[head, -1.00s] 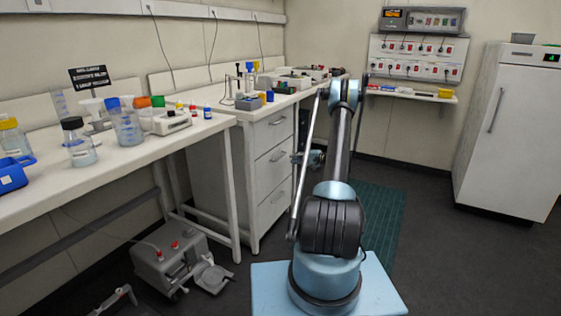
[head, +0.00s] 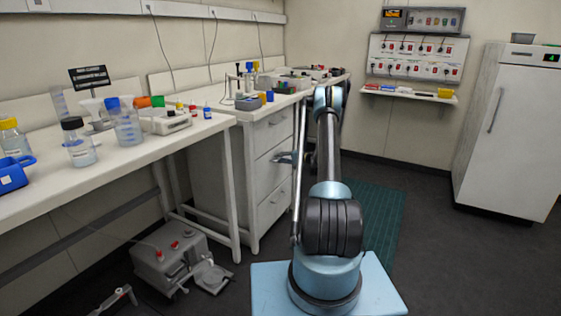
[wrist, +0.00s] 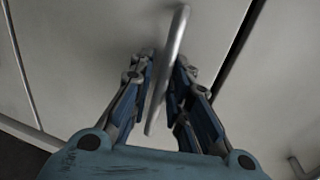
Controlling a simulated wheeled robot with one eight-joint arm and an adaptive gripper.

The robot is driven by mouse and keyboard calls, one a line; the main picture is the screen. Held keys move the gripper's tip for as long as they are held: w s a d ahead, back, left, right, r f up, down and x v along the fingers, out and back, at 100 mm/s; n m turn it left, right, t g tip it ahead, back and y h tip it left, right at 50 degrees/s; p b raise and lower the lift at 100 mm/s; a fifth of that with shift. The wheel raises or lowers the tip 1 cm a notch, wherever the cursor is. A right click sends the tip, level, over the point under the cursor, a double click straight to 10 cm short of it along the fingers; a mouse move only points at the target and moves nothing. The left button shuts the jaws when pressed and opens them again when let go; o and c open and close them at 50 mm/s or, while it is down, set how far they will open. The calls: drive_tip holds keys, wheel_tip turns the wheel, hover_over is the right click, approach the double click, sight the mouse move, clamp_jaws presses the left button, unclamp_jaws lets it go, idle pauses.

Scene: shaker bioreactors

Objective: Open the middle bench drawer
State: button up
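The middle bench drawer (head: 267,175) is the second front of the white drawer unit and appears closed. Its bar handle (wrist: 167,70) runs between the two fingers of my gripper (wrist: 164,62) in the wrist view. The fingers stand on either side of the bar, with a visible gap on the left side; contact on the right side is unclear. In the head view my gripper (head: 285,157) is at the middle drawer's front and hides its handle.
The top drawer (head: 271,130) and bottom drawer (head: 273,200) look closed. The white bench (head: 100,170) with bottles stands left, and a grey pump (head: 172,262) lies on the floor beneath it. A white fridge (head: 510,130) is at right. Floor right of my arm is clear.

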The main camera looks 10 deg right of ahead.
clamp_jaws()
drive_tip(key=shift+d, duration=0.1)
drive_tip(key=f+v, duration=0.2)
drive_tip(key=v, duration=1)
drive_tip(key=d+f+v, duration=0.1)
drive_tip(key=f+v, duration=0.2)
drive_tip(key=v, duration=1)
drive_tip(key=shift+s+d, duration=0.2)
drive_tip(key=shift+s, duration=0.35)
drive_tip(key=shift+f, duration=0.1)
unclamp_jaws()
